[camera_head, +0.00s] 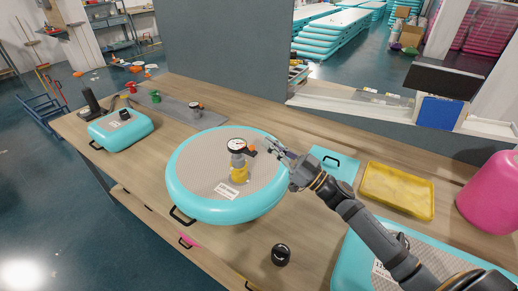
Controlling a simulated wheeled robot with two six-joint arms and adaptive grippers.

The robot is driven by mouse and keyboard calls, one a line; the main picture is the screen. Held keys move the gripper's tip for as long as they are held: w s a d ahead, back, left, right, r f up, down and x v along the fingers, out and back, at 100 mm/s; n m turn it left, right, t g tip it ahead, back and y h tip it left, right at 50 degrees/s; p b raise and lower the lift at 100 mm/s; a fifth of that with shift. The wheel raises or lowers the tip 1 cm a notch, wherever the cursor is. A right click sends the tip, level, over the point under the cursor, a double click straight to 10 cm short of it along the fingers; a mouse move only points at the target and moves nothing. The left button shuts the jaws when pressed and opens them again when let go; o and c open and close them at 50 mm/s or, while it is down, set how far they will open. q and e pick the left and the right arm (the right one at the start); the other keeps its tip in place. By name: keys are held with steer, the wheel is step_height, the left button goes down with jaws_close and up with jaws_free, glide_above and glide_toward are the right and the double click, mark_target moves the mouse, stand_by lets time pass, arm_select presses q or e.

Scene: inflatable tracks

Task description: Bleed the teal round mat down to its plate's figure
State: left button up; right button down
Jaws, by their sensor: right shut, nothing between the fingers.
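The teal round mat (225,207) lies on the wooden bench, with a grey top and a black handle on its side. A gauge (237,146) with a white dial stands upright on a yellow-based fitting (239,172) near the mat's middle. A small orange part (252,153) sticks out at the gauge's right. A white plate (227,191) lies on the mat's front; its figure and the dial reading are too small to read. My right gripper (272,148) is shut and empty, just right of the orange part; I cannot tell whether they touch. My left gripper is out of view.
A black round cap (281,254) lies in front of the mat. A smaller teal mat (122,130) and a grey strip with fittings (175,107) lie to the left. A yellow tray (397,190), a pink round object (491,193) and another teal mat (352,262) crowd the right.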

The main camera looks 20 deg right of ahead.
mark_target(253, 149)
steer(key=r+p+x, duration=0.1)
steer(key=p+x, duration=0.1)
steer(key=x, duration=0.3)
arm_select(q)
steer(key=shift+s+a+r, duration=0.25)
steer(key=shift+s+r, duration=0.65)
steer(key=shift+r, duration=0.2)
arm_select(e)
steer(key=f, duration=0.5)
steer(key=shift+s+d+f, duration=0.15)
steer(key=shift+s, duration=0.1)
step_height(253, 149, down, 2)
steer(key=shift+f+b, duration=0.15)
steer(key=shift+b, duration=0.4)
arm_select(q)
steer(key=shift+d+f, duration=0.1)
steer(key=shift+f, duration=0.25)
arm_select(e)
steer(key=shift+s, duration=0.2)
steer(key=shift+f, duration=0.2)
